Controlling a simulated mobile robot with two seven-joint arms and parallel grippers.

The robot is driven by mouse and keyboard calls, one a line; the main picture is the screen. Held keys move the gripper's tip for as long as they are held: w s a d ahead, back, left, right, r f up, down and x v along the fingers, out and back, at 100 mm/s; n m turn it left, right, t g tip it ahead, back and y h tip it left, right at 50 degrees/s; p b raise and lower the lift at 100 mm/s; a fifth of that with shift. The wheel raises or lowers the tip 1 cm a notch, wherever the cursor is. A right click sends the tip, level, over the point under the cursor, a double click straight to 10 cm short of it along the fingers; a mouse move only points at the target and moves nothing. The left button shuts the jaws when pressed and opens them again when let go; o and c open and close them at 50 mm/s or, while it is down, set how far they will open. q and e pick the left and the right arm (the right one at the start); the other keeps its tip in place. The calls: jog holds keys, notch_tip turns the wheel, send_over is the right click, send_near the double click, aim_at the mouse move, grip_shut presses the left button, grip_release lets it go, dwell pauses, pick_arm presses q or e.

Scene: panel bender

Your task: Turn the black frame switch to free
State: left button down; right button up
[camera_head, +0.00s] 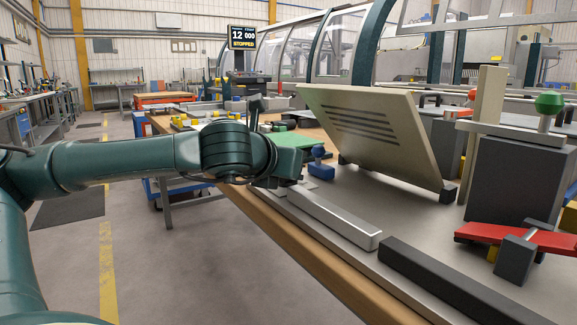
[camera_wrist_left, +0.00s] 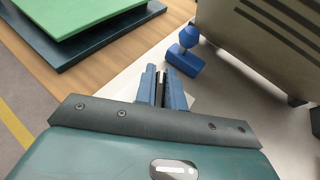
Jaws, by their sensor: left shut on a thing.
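My left gripper (camera_head: 292,172) reaches over the near edge of the worktop, just left of a blue knob on a blue base (camera_head: 319,162). In the left wrist view its two blue fingers (camera_wrist_left: 163,88) are close together on a thin dark piece (camera_wrist_left: 161,92). The fingers hide most of that piece, and I cannot tell whether it is the black frame switch. The blue knob (camera_wrist_left: 188,42) stands beyond the fingertips to the right, apart from them. No label or free mark can be read. My right gripper is not in view.
A beige slotted panel (camera_head: 370,125) leans just right of the gripper. A light grey bar (camera_head: 333,220) and a black bar (camera_head: 450,285) lie along the front edge. A red clamp bar (camera_head: 520,236) and a dark block (camera_head: 515,180) stand right. A green plate (camera_wrist_left: 65,12) lies left.

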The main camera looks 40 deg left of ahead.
pick_arm(q)
jog(key=c, duration=1.5)
grip_release()
jog(key=shift+s, duration=0.1)
jog(key=shift+v, duration=6.5)
